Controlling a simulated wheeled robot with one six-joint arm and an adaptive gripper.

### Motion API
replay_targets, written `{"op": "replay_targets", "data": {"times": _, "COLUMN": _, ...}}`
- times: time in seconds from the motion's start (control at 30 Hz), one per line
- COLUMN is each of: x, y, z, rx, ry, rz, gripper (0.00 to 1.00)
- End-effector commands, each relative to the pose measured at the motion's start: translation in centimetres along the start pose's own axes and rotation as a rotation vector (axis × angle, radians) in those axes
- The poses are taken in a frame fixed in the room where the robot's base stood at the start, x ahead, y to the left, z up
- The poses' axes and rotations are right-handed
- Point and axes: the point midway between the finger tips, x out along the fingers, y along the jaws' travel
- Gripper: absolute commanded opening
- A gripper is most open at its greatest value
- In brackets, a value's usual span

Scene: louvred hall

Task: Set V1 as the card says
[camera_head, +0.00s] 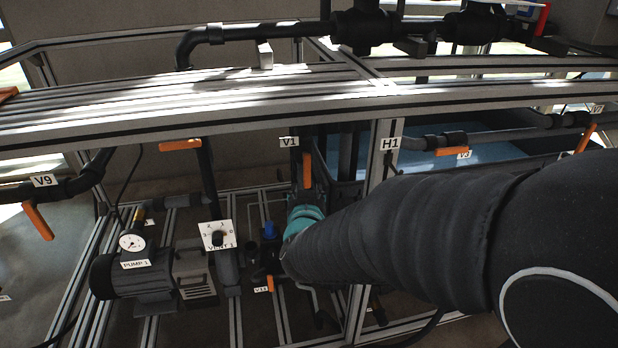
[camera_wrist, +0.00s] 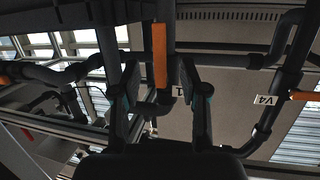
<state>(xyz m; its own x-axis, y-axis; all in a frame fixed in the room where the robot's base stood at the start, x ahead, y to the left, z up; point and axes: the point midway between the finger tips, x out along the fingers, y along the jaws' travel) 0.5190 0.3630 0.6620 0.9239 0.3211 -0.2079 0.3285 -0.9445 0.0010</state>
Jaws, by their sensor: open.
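The fingers are open, one to each side of the lever, with gaps visible. No card with a V1 setting is readable.
Pump 1 (camera_head: 140,278), a dial plate (camera_head: 218,236) and orange levers for V9 (camera_head: 38,221) and V3 (camera_head: 452,151) are around.

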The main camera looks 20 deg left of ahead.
Motion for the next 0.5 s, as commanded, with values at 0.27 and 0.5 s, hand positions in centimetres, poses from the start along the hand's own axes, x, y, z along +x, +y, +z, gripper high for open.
{"op": "replay_targets", "data": {"times": 0.27, "x": 3.5, "y": 0.1, "z": 0.1, "rx": 0.001, "ry": 0.000, "rz": 0.002, "gripper": 0.44}}
{"op": "replay_targets", "data": {"times": 0.5, "x": 6.1, "y": 0.1, "z": 0.1, "rx": 0.001, "ry": -0.001, "rz": 0.000, "gripper": 0.44}}
